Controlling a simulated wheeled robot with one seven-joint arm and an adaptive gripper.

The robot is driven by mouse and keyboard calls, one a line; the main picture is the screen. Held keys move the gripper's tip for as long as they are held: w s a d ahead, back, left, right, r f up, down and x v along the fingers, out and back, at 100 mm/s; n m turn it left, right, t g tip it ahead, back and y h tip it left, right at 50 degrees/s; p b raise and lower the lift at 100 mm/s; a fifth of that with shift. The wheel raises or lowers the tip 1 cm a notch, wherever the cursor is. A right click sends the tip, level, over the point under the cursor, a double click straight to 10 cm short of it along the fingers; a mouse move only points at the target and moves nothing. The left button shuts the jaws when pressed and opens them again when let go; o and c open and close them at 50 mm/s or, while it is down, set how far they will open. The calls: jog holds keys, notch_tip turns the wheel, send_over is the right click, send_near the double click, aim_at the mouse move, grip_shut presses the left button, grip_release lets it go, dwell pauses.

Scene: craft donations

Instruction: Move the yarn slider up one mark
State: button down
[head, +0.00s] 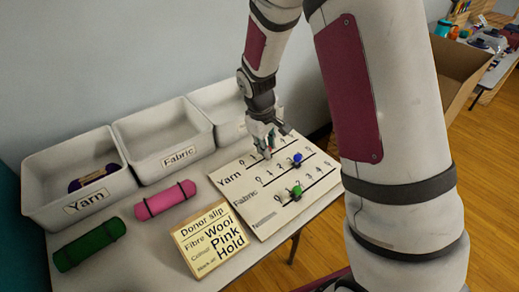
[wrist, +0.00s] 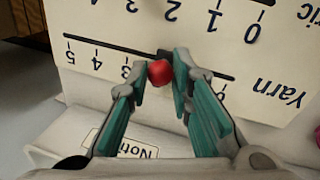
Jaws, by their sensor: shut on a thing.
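The counting board (head: 262,221) lies on the table with rows lettered Yarn, Fabric and a third too small to read. My gripper (wrist: 161,78) is shut on this red knob, with a teal finger on each side. In the head view my gripper (head: 265,141) covers the Yarn row and hides the red knob.
A blue knob (head: 297,159) is on the Fabric row and a green knob (head: 296,191) on the third. A donor slip (head: 212,240), pink roll (head: 165,200) and green roll (head: 89,243) lie left. Bins labelled Yarn (head: 85,206) and Fabric (head: 178,157) stand behind, with a third bin (wrist: 75,128).

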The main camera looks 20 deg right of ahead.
jog(key=shift+w+d, duration=0.1)
jog(key=shift+d, duration=0.15)
jog(key=c, duration=1.4)
grip_release()
jog(key=shift+c, duration=0.2)
notch_tip(320, 180, up, 12)
jog(key=s+a, duration=0.1)
jog(key=a, duration=0.1)
jog(key=shift+s+f, duration=0.1)
